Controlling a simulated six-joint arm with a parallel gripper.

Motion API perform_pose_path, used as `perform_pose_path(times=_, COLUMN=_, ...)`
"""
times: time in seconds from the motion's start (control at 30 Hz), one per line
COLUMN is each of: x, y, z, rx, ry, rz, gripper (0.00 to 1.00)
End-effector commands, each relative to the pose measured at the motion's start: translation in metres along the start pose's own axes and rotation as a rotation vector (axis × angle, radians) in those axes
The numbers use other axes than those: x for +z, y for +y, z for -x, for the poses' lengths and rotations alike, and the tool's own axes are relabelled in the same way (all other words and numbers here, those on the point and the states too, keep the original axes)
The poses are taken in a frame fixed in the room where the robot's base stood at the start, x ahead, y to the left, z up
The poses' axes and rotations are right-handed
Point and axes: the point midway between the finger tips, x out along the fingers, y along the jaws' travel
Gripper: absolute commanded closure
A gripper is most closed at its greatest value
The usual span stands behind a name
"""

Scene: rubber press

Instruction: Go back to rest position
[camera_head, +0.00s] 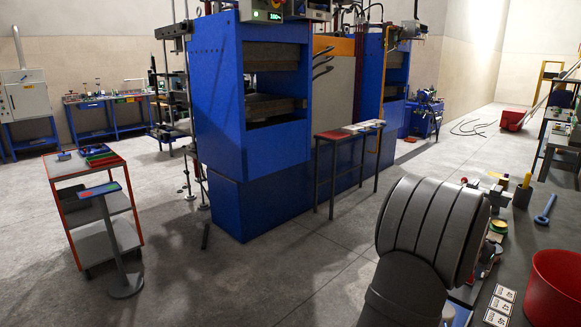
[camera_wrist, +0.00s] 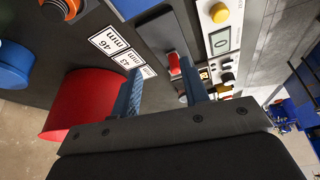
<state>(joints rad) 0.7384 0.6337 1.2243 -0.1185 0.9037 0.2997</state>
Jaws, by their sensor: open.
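My gripper (camera_wrist: 159,65) shows in the wrist view with its two blue fingers spread apart. Nothing is held between them. The fingers are over the dark workbench top (camera_wrist: 120,22), with white label cards (camera_wrist: 112,42) just beyond them and a small red object (camera_wrist: 174,62) near the right finger. How far above the bench the fingers are, I cannot tell. In the head view my grey arm fills the lower right, and the gripper itself cannot be made out there.
A red bin (camera_wrist: 85,105) is close left of the fingers, also in the head view (camera_head: 555,288). The blue press (camera_head: 225,110) and a red trolley (camera_head: 85,170) stand on open floor.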

Motion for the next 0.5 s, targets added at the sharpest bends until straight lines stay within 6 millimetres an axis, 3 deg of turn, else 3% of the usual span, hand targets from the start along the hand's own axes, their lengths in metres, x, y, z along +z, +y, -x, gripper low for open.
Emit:
perform_pose_path(times=0.3, x=-0.001, y=0.0, z=0.065, rx=-0.001, ry=0.003, rz=0.0, gripper=0.59)
perform_pose_path(times=0.5, x=-0.004, y=0.005, z=0.093, rx=-0.015, ry=0.0, rz=0.037, gripper=0.59)
